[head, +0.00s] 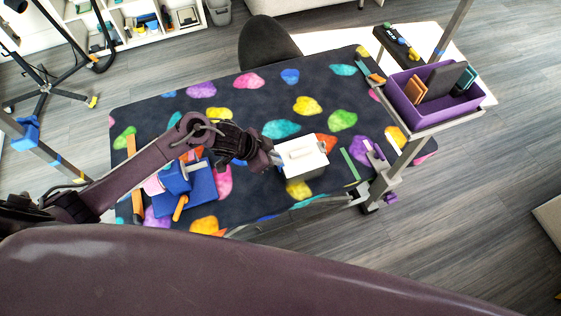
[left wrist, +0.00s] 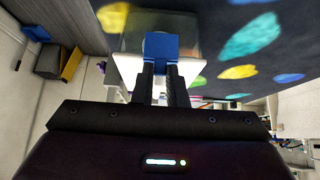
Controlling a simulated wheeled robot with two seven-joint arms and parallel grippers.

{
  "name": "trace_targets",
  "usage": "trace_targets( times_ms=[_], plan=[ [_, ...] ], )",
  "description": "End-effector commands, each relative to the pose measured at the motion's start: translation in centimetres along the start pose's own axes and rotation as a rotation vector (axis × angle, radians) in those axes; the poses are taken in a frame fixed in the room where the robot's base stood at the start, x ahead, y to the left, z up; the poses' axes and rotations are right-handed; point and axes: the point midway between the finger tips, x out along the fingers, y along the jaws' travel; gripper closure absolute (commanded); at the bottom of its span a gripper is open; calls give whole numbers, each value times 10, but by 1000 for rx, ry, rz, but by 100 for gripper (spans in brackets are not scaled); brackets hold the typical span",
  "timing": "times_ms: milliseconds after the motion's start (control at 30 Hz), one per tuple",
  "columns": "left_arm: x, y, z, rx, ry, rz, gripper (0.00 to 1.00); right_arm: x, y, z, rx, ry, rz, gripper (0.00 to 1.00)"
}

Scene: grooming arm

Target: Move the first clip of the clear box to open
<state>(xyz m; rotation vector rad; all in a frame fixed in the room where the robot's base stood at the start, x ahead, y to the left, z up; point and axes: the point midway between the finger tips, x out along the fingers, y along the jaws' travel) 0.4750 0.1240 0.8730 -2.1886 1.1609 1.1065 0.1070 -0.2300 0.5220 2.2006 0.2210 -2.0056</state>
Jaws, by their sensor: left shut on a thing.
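The clear box (head: 303,172) stands on the patterned dark mat, with its white lid (head: 301,152) on top. My left gripper (head: 276,158) reaches in from the left and meets the box's left side. In the left wrist view, my left gripper (left wrist: 160,72) is shut on a blue clip (left wrist: 161,46) at the edge of the white lid (left wrist: 128,68). The clear box wall (left wrist: 134,26) shows behind the clip. The clip is hidden in the head view, and its exact angle is hard to tell. My right gripper is not in view.
A blue tray (head: 202,190) with blue and orange items lies left of the box on the mat (head: 250,105). A purple bin (head: 408,113) is on a grey frame at the right. A black chair (head: 266,42) stands behind. The mat behind the box is mostly clear.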

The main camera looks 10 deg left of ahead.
Motion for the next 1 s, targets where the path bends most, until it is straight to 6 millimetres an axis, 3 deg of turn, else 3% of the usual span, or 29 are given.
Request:
trace_targets(
  times_ms=[333,733,1000],
  plan=[
    [-1,2,18,-2,-15,4,100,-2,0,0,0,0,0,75],
    [0,2,21,-2,-13,5,100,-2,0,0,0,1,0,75],
    [1,2,35,-3,-18,4,100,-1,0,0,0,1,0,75]
  ],
)
